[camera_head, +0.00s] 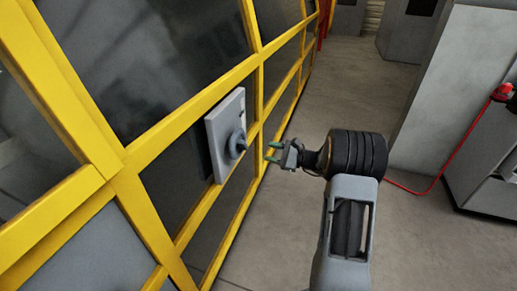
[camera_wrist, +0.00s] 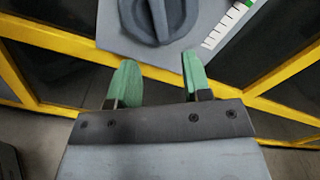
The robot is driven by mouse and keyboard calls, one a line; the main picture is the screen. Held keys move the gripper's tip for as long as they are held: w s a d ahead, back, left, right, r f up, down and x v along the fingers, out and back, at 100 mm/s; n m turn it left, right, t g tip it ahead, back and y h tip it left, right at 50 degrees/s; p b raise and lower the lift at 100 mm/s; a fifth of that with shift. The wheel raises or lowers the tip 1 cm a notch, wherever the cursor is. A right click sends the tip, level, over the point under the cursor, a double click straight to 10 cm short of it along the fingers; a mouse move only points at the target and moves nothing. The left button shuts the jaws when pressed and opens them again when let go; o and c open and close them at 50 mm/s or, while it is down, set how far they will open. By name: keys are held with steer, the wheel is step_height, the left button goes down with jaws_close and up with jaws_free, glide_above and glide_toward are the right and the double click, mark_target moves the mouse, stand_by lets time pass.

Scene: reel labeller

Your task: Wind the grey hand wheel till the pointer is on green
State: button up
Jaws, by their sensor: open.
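The grey hand wheel (camera_head: 237,143) is mounted on a light grey panel (camera_head: 219,165) fixed to the yellow-framed wall. In the wrist view the wheel (camera_wrist: 158,18) is at the top, cut off by the frame edge. A white scale with black marks and a green zone (camera_wrist: 228,22) is on the panel to its right; the pointer cannot be made out. My gripper (camera_head: 272,152) is open and empty, a short way right of the wheel in the head view. Its green fingertips (camera_wrist: 154,75) are apart, below the wheel in the wrist view, not touching it.
Yellow frame bars (camera_head: 188,217) with dark panes surround the panel. A red cable (camera_head: 420,192) lies on the floor at right by a grey cabinet (camera_head: 437,95). The grey floor (camera_head: 275,225) around my arm is clear.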

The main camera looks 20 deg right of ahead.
steer(key=shift+v, duration=2.45)
